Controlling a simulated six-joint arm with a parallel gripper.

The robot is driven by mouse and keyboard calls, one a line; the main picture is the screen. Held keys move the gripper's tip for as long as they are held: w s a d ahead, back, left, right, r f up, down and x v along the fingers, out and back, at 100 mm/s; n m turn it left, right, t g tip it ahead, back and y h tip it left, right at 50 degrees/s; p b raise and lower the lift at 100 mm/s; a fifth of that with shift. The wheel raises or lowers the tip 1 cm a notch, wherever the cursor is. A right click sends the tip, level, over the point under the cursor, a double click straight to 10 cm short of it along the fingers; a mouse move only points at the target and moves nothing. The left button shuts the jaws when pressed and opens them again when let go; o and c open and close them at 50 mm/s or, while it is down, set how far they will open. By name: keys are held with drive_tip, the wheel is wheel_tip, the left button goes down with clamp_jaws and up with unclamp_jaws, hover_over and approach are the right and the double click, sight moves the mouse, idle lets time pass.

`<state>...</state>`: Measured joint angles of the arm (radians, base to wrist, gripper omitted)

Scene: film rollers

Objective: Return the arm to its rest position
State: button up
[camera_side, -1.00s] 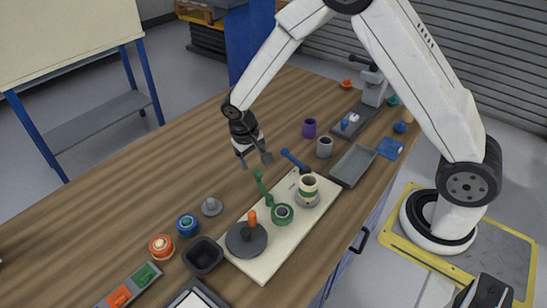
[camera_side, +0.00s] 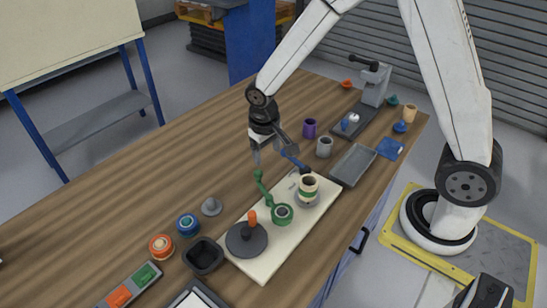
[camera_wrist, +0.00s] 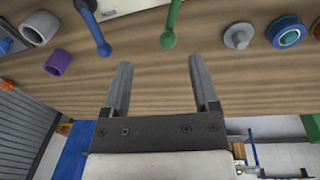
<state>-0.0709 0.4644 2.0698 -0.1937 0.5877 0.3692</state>
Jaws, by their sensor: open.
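My gripper (camera_side: 268,152) is open and empty, in the air above the wooden table (camera_side: 150,165), behind the cream board in the side view. In the wrist view, my gripper's two grey fingers (camera_wrist: 157,78) stand apart with only bare wood between them. My fingers look close to the blue lever in the side view; I cannot tell the exact gap.
Purple (camera_side: 309,127) and grey (camera_side: 324,147) cups stand right of my gripper. A grey tray (camera_side: 353,164) and a grey press (camera_side: 375,85) are further right. Blue (camera_side: 187,224) and orange (camera_side: 161,246) rollers and a black bin (camera_side: 204,255) are front left. The table's back left is clear.

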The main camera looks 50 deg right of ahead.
drive_tip(key=s+r+n+t+y, duration=0.1)
drive_tip(key=s+r, duration=0.3)
drive_tip(key=s, duration=0.7)
drive_tip(key=shift+d+r+n+t, duration=0.2)
drive_tip(key=shift+d+n+t, duration=0.1)
drive_tip(key=shift+d+t, duration=0.25)
drive_tip(key=shift+a, duration=0.1)
idle(0.6)
